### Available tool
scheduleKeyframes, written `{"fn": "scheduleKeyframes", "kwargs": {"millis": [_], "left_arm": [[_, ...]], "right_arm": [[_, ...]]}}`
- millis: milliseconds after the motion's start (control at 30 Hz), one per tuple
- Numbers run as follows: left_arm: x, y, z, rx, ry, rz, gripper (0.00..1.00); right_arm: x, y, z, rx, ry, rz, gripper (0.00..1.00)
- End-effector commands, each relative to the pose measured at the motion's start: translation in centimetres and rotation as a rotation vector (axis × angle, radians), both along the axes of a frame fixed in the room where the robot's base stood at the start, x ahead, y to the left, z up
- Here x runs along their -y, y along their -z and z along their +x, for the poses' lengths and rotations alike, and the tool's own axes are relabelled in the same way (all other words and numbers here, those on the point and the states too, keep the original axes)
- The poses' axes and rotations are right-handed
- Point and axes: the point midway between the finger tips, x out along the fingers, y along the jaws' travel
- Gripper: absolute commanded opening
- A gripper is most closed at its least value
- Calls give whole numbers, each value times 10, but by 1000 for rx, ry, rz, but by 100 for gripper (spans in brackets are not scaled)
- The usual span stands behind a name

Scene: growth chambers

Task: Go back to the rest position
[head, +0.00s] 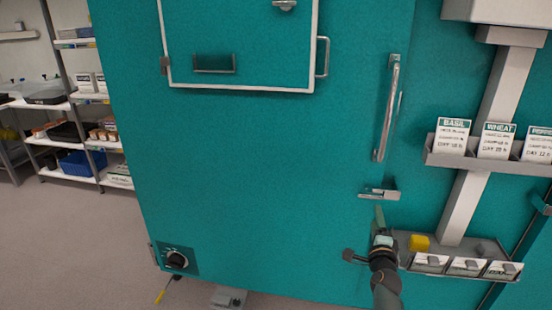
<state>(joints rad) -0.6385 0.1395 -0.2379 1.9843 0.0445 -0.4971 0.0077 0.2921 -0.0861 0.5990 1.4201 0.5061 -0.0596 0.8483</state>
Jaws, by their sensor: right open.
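My right gripper (381,221) is at the lower right of the head view, with its arm coming up from the bottom edge. It points up at the teal chamber door (270,170), just below a small metal latch (378,193). It is open and I see nothing held in it. Its fingers are seen from behind, so I cannot tell whether they touch the door. My left gripper is not in view.
The door carries a vertical handle (386,115), a framed hatch (245,45) and a dial (176,260). To the right, a rack (470,162) holds labelled cards, above a tray with a yellow block (419,242). Shelves (70,100) stand left, with clear floor (70,240) before them.

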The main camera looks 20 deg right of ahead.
Motion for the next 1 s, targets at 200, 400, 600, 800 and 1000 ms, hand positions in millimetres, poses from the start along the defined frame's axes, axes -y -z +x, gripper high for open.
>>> {"fn": "scheduleKeyframes", "kwargs": {"millis": [200, 400, 600, 800, 1000], "left_arm": [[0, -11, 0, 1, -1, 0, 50], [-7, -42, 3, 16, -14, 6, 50], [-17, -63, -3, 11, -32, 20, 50], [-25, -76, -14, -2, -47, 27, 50], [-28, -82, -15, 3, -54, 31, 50]], "right_arm": [[-16, 4, -9, -95, -54, -111, 57], [-87, 33, -49, -418, -298, -519, 57], [-185, 77, -130, -697, -649, -955, 57], [-267, 101, -229, -819, -983, -1277, 57], [-304, 107, -282, -836, -1147, -1412, 57]]}}
